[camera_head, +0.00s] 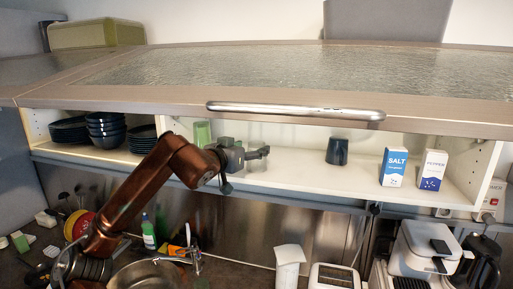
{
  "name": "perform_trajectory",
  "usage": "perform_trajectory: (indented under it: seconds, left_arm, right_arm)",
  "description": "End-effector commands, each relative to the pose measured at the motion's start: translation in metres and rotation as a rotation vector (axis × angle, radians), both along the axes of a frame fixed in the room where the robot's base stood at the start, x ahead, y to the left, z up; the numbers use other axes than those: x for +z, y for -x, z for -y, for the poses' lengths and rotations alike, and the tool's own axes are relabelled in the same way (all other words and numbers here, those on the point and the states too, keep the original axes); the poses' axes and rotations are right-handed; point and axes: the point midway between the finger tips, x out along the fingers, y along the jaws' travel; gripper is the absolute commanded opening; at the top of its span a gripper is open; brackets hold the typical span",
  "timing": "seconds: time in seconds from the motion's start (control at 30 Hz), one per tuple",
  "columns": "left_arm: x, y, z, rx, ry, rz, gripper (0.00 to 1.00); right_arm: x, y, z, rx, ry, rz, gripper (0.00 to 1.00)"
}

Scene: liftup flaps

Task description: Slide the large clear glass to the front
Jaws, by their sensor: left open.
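A clear glass (257,164) stands on the cabinet shelf in the head view, partly hidden behind my left gripper and hard to make out against the white back. My left gripper (248,168) is open at the shelf's front, with a finger overlapping the glass in the picture. I cannot tell whether it touches the glass. My right gripper is not in view.
The flap (300,72) is raised, its handle (295,111) above the opening. The shelf holds dark dishes (106,130), a green glass (202,133), a dark cup (337,151), a salt box (394,167) and a pepper box (432,170).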

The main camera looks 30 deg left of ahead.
Motion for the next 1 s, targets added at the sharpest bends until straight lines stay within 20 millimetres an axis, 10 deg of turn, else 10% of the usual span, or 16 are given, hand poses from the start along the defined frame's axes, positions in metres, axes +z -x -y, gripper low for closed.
perform_trajectory:
  seconds: [0.4,1.0]
  left_arm:
    - [0.010,0.068,0.002,0.002,-0.001,-0.001,0.63]
    - [0.010,0.073,0.004,0.000,0.000,-0.001,0.63]
  right_arm:
    - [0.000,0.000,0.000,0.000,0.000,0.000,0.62]
    - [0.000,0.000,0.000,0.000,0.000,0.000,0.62]
